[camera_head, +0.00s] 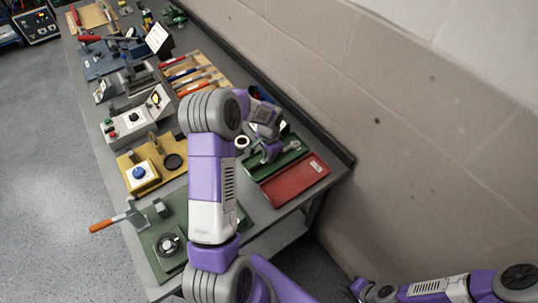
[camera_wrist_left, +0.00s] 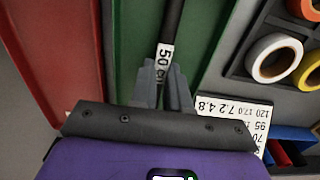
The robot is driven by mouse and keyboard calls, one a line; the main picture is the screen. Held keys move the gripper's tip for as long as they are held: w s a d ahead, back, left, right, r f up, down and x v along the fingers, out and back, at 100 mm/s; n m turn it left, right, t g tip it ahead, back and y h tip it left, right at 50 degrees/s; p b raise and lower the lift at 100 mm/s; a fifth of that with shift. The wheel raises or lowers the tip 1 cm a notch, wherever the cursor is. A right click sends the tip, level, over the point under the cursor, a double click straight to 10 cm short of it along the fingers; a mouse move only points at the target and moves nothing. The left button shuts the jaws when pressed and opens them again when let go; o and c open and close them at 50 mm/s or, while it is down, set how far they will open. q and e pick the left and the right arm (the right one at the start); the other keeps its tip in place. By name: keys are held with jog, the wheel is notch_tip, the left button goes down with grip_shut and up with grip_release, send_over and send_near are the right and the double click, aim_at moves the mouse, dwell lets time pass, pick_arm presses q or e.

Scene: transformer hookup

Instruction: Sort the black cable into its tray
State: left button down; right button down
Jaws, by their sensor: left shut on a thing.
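The black cable (camera_wrist_left: 173,18) carries a white tag (camera_wrist_left: 164,62) with "50 cm" printed on it. In the left wrist view my left gripper (camera_wrist_left: 163,88) is shut on the cable at the tag. The cable runs away from the fingers over a green tray (camera_wrist_left: 198,30); I cannot tell whether it touches the floor. In the head view my left gripper (camera_head: 267,154) is at the green tray (camera_head: 291,143), and the cable cannot be made out there. A red tray (camera_head: 305,177) lies beside the green one. My right arm is at the lower right; its gripper (camera_head: 359,288) is small and unclear.
Rolls of white tape (camera_wrist_left: 272,56) and yellow tape (camera_wrist_left: 310,70) sit in a dark holder beside the green tray. A printed label card (camera_wrist_left: 236,116) lies near the fingers. The bench's wall side is close to the trays. A green mat (camera_head: 160,225) lies at the near end.

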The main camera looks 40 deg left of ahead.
pick_arm(q)
jog(key=shift+f, duration=0.25)
dwell(0.7)
jog(key=c, duration=1)
grip_release()
jog(key=shift+c, duration=0.2)
jog(key=shift+r, duration=0.1)
jog(key=shift+r+p, duration=2.2)
jog(key=shift+r, duration=1.25)
